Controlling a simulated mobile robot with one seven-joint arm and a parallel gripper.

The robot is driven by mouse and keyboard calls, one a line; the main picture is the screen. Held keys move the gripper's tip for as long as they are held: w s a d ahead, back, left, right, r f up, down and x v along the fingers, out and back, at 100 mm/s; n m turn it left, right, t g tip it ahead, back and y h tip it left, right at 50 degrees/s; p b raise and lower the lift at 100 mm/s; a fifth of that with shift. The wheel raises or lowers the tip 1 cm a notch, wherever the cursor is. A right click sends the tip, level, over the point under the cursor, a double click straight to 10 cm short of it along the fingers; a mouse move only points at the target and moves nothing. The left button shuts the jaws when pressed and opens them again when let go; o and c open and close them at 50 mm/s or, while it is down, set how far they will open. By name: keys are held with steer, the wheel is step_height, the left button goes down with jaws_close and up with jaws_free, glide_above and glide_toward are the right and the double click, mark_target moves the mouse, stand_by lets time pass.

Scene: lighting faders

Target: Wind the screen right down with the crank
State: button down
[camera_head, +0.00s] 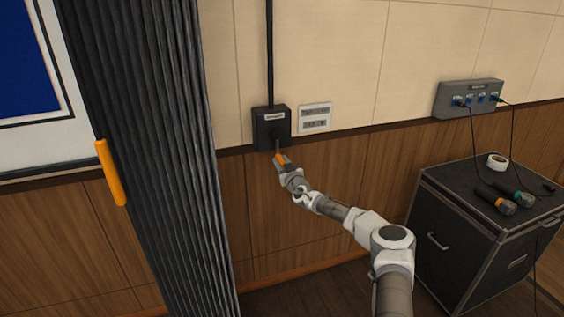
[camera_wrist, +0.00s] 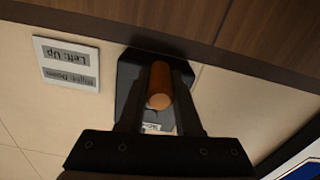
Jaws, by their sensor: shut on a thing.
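The crank's black box (camera_head: 272,128) is on the wall below a dark vertical rod. Its orange crank handle (camera_wrist: 160,84) is between the fingers of my gripper (camera_head: 281,161), which is shut on it just below the box. In the wrist view the box (camera_wrist: 131,75) shows behind the handle. A white sign (camera_head: 315,118) beside the box reads upside down in the wrist view (camera_wrist: 68,64) as "Left: Up" and "Right: Down". The screen (camera_head: 50,135), white with a blue area, shows at the far left with a dark bottom bar. The curtain hides its right side.
A dark pleated curtain (camera_head: 165,150) with an orange handle (camera_head: 112,172) hangs left of the box. At right, a black cabinet (camera_head: 455,232) holds microphones (camera_head: 503,205) and a white tape roll (camera_head: 497,162). A grey socket box (camera_head: 469,97) is on the wall above.

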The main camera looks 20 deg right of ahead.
steer(key=shift+a, duration=0.2)
steer(key=c, duration=0.6)
jaws_free()
steer(key=shift+s+d, duration=0.1)
steer(key=shift+s+p, duration=0.3)
steer(key=shift+s, duration=0.25)
steer(key=s+p, duration=0.2)
steer(key=s, duration=1.4)
